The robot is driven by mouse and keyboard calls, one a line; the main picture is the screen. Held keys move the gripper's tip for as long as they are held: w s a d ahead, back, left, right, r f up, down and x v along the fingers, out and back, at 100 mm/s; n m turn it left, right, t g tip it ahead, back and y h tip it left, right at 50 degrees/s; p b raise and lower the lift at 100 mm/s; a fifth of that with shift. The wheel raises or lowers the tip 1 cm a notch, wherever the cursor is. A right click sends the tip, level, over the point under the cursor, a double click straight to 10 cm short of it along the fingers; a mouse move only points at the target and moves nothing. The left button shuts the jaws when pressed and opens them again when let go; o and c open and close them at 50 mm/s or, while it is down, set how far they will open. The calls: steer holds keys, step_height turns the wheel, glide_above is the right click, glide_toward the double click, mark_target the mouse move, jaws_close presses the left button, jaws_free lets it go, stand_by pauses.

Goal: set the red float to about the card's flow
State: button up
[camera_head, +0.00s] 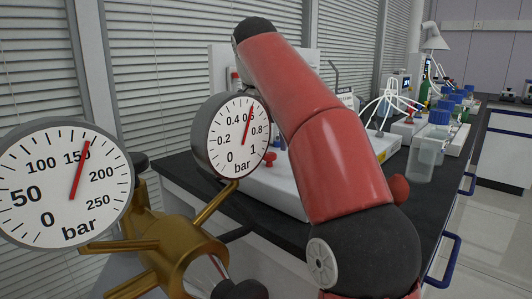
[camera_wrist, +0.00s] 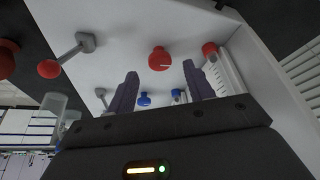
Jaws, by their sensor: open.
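In the wrist view, my gripper (camera_wrist: 160,72) is open and empty, its two dark fingers apart and pointing at a white panel (camera_wrist: 125,25). A red knob (camera_wrist: 160,59) with a white line shows between and just beyond the fingertips; I cannot tell whether they touch it. A clear tube with scale marks (camera_wrist: 224,78) stands on the right, beside a red cap or knob (camera_wrist: 209,49). I cannot make out a float in it. In the head view, my red arm hides much of the white unit (camera_head: 290,192), and my gripper is hidden. No flow card can be read.
In the wrist view, a red-ended lever (camera_wrist: 49,68) is on the left and small blue knobs (camera_wrist: 144,99) lie beyond the fingers. In the head view, two dial gauges (camera_head: 65,182) (camera_head: 237,136) and brass fittings (camera_head: 180,245) crowd the front left.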

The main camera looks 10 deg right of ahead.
mark_target(269, 154)
steer(key=shift+b+x, duration=0.35)
steer(key=shift+x, duration=1.15)
steer(key=c, duration=1)
steer(key=shift+o, duration=0.2)
